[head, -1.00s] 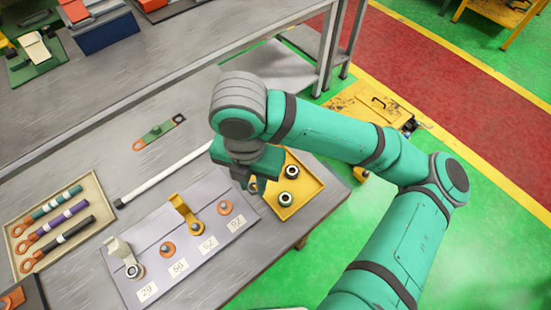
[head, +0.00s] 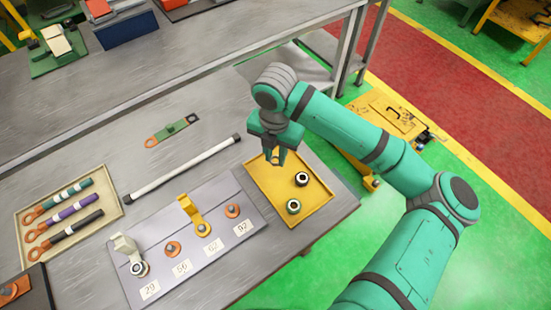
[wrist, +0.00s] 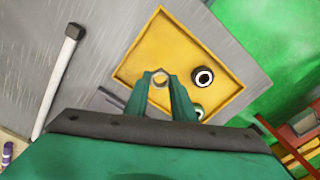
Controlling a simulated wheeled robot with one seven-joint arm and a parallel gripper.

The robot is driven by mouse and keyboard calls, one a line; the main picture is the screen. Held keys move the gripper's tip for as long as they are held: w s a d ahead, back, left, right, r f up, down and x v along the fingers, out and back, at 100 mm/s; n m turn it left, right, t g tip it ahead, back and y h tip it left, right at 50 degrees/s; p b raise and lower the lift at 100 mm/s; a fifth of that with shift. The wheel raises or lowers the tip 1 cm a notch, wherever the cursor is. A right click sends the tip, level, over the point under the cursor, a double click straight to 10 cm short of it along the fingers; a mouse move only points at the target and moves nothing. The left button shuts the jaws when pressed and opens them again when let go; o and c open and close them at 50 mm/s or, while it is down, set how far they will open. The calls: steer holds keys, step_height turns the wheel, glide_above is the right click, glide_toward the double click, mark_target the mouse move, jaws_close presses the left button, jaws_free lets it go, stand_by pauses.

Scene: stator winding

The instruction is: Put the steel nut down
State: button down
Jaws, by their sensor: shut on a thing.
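My gripper (head: 277,160) is over the far left part of the yellow tray (head: 322,202). Its two green fingers (wrist: 160,78) point down in the wrist view and are shut on a steel nut (wrist: 159,76), a small metal ring between the fingertips. In the head view the held nut is mostly hidden by the fingers. I cannot tell whether it touches the tray floor (wrist: 160,45). Two other dark-rimmed nuts sit in the tray: one on the right (head: 302,179) and one nearer the front (head: 293,206).
A grey numbered panel (head: 190,255) with lugs and upright clips lies left of the tray. A white rod (head: 185,168) lies behind it. A beige tray (head: 112,213) of coloured cables is at far left. Bare bench lies behind the yellow tray.

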steer(key=shift+w+f, duration=0.3)
steer(key=shift+f, duration=0.05)
steer(key=shift+w+f, duration=0.15)
steer(key=shift+f, duration=0.8)
steer(key=shift+w+f, duration=0.15)
steer(key=shift+f, duration=0.8)
steer(key=shift+f, duration=0.1)
steer(key=c, duration=1.5)
jaws_free()
step_height(320, 180, up, 12)
steer(key=shift+r, duration=0.15)
